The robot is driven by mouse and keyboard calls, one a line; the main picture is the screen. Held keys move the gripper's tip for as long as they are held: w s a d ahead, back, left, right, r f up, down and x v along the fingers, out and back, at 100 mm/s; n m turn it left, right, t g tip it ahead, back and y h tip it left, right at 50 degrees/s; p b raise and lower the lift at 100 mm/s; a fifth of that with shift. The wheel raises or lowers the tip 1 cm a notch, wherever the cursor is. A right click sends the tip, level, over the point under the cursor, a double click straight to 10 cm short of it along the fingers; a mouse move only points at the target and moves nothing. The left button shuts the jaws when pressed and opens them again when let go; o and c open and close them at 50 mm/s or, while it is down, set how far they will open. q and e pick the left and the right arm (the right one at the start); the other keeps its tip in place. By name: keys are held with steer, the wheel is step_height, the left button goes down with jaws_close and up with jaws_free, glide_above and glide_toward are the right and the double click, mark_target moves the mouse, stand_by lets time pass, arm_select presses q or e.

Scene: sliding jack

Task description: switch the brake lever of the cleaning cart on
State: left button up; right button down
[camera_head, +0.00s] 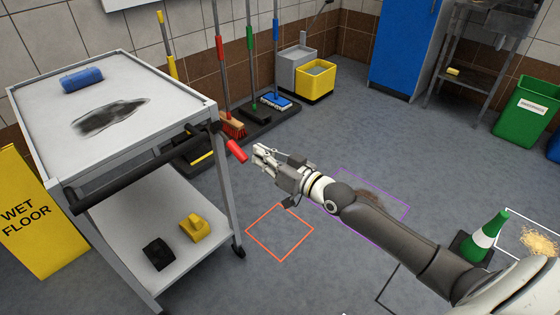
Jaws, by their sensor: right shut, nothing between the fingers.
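The cleaning cart (205,101) is a grey two-shelf trolley on the left, with a black push bar (115,173) along its near side. The brake lever (236,150) has a red grip and sticks out from the cart's right corner by the bar, pointing down and right. My right gripper (257,158) is just right of the red grip, close to its end. It is shut and holds nothing. I cannot tell whether it touches the lever. My left gripper is not in view.
A yellow wet floor sign (35,215) stands left of the cart. Brooms on a black rack (262,118) and a yellow bucket (315,82) stand behind. A green-white cone (487,233) is at right. Floor around the orange square outline (280,232) is clear.

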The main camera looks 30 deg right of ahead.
steer(key=v, duration=0.7)
steer(key=shift+r, duration=0.3)
